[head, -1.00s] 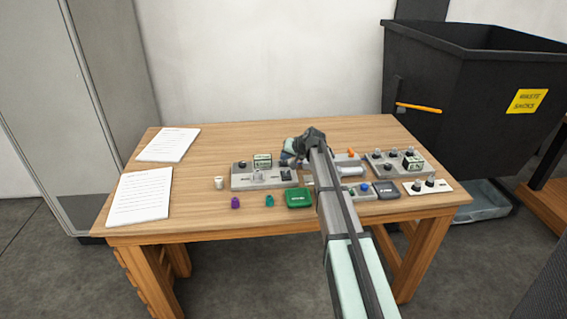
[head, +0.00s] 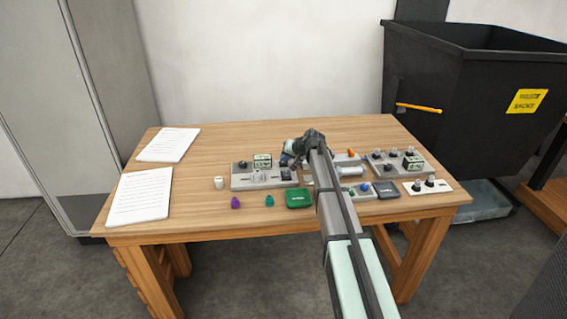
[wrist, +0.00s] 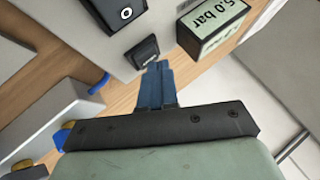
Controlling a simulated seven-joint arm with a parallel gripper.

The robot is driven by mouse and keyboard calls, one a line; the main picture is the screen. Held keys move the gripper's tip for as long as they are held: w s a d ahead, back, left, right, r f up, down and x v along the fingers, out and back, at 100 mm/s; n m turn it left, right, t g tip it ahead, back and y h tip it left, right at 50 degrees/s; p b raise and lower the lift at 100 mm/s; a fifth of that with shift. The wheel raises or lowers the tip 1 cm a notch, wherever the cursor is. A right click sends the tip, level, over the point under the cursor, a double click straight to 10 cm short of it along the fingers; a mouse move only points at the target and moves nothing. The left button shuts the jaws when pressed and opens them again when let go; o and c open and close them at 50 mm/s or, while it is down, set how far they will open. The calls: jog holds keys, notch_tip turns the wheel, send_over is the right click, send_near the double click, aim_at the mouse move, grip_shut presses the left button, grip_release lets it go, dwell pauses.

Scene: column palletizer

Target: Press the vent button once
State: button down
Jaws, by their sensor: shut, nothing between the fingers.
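My gripper (wrist: 157,84) is shut and empty, its blue fingers side by side in the wrist view. In the head view my gripper (head: 287,160) is over the right end of a grey control panel (head: 238,183). In the wrist view the fingertips are close to a small dark switch or button (wrist: 143,51) on the panel; I cannot tell whether they touch. A black square fitting with a round face (wrist: 126,13) is beside it. I cannot read a vent label on any control. A green labelled block (head: 298,198) and a dark labelled block (head: 386,190) lie in front.
A display reading 5.0 bar (wrist: 214,28) stands close to the fingers. Another control panel (head: 425,170) and a white plate with knobs (head: 440,187) are at right. Papers (head: 139,197) lie at left. The table's back left (head: 230,140) is clear.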

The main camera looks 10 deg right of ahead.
aim_at(285, 163)
jog(key=shift+f, duration=0.2)
dwell(0.4)
jog(key=shift+r, duration=0.95)
jog(key=shift+r, duration=0.1)
jog(key=shift+r, duration=2.4)
